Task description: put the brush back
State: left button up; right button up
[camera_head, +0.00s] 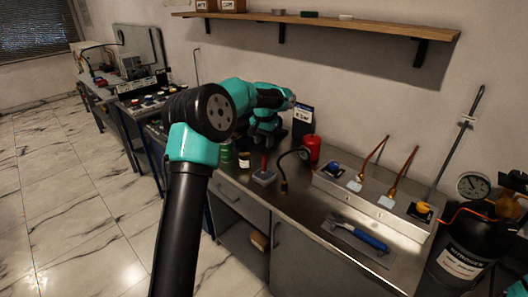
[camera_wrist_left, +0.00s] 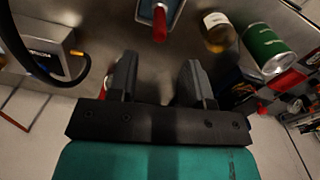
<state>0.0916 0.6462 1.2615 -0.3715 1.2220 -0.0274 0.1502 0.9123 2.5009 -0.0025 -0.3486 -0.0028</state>
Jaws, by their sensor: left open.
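A blue-handled tool (camera_head: 370,241), which looks like the brush, lies on a flat grey plate (camera_head: 345,238) at the front right of the bench. A red-handled piece (camera_head: 264,165) stands upright in a small grey base; it also shows in the left wrist view (camera_wrist_left: 159,24). I cannot tell whether it is a brush too. My left gripper (camera_head: 262,143) is low at the back of the bench, partly hidden behind my arm. In the left wrist view its fingers (camera_wrist_left: 157,80) are apart with nothing between them. My right gripper is out of view.
A green can (camera_head: 226,152) and a small jar (camera_head: 244,159) stand left of the red handle. A black bent hose (camera_head: 284,180) and a red canister (camera_head: 312,149) are to its right. A metal box (camera_head: 372,190) with levers lines the back right.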

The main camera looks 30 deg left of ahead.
pick_arm(q)
jog(key=shift+r, duration=0.9)
dwell(1.2)
